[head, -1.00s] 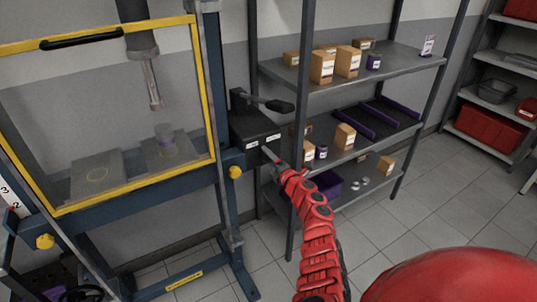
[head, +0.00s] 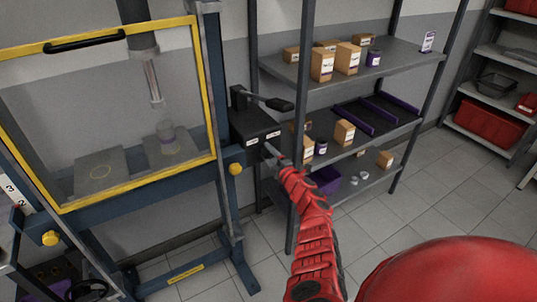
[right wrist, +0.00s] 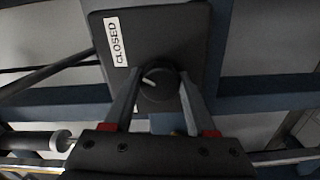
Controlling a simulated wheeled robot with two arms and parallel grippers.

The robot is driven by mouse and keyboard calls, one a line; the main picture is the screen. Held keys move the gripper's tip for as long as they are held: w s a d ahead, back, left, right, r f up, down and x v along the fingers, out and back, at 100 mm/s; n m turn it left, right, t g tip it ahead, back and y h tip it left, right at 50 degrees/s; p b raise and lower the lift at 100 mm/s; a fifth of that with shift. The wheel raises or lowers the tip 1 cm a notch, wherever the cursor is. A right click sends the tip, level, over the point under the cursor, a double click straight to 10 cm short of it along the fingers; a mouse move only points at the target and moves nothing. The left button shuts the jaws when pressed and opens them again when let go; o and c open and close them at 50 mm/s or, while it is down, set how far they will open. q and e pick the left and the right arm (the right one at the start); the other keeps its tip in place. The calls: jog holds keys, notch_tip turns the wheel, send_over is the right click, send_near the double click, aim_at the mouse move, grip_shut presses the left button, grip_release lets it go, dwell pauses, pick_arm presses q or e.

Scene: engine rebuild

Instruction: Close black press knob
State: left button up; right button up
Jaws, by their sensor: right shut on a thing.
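The black press knob (right wrist: 157,92) sits on the face of a black box (right wrist: 190,35) with a white CLOSED label (right wrist: 116,41). A pale mark on the knob points to the upper left. My right gripper (right wrist: 158,80) has a finger on each side of the knob and is shut on it. In the head view the black box (head: 254,122) is fixed to the right side of the blue press (head: 219,120). My right gripper (head: 268,150) reaches its front there, and the knob is hidden. My left gripper is not in view.
The press has a yellow-framed clear guard (head: 207,90) and a black lever (head: 272,102) above the box. A grey shelf rack (head: 405,64) with cardboard boxes stands close to the right of my arm. Another rack with red bins (head: 487,122) stands farther right. The tiled floor between is clear.

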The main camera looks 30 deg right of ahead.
jog(key=o, duration=1.4)
jog(key=shift+s+f, duration=0.15)
jog(key=shift+s, duration=0.7)
jog(key=s+b, duration=0.1)
jog(key=s, duration=1.4)
jog(key=shift+s, duration=0.35)
